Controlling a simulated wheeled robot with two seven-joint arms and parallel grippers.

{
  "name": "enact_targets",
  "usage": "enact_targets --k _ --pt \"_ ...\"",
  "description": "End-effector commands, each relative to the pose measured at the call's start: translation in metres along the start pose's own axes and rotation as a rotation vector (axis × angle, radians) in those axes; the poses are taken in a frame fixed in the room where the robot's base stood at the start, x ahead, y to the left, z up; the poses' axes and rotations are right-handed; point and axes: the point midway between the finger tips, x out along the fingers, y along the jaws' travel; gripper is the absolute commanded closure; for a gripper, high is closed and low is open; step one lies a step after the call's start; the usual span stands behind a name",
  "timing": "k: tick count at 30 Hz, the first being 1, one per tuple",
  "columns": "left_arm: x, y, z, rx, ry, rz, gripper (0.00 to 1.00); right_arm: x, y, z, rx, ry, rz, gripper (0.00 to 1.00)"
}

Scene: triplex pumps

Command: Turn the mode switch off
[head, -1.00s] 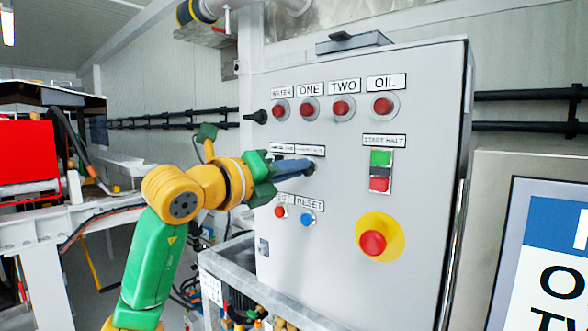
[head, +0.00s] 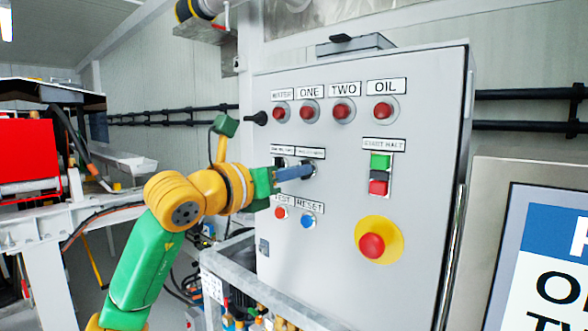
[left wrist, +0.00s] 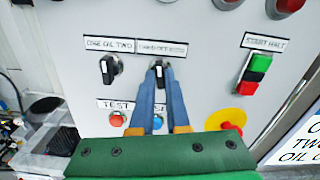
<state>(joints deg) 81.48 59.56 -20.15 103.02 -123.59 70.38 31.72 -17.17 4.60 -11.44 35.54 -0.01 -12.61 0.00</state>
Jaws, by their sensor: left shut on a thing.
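The mode switch, taken as the right-hand black rotary knob (left wrist: 159,71), sits on the grey cabinet's front under a label whose small text seems to include OFF. In the left wrist view its handle stands about upright between my fingertips. My left gripper (head: 308,171) reaches it from the left, its blue fingers closed on the knob; it also shows in the left wrist view (left wrist: 160,74). In the head view the fingers hide much of the knob. A second black knob (left wrist: 109,69) is just left of it, tilted, under a label like ONE OIL TWO. My right gripper is not in view.
Red lamps (head: 341,111) line the cabinet's top. Below the knobs are a red TEST button (head: 281,212) and a blue RESET button (head: 307,221), close under my fingers. A green-red start/halt switch (head: 379,175) and an emergency stop (head: 371,245) are right. A screen (head: 550,260) stands far right.

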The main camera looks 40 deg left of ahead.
Motion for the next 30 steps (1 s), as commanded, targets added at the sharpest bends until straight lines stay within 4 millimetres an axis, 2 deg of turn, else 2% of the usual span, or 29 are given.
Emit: enact_targets --k 12,28,29,30 --pt "-0.0001 -0.0003 0.0009 0.166 -0.002 0.0 1.0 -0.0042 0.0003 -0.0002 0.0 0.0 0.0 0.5" --pt "-0.0002 -0.0003 0.0009 0.186 -0.003 0.0 1.0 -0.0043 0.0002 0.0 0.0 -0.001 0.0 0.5" --pt "-0.0002 -0.0003 0.0009 0.186 -0.003 0.0 0.78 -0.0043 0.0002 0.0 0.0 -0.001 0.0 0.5" --pt "-0.0002 -0.0003 0.0008 0.186 -0.003 0.0 0.68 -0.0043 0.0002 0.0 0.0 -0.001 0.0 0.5"
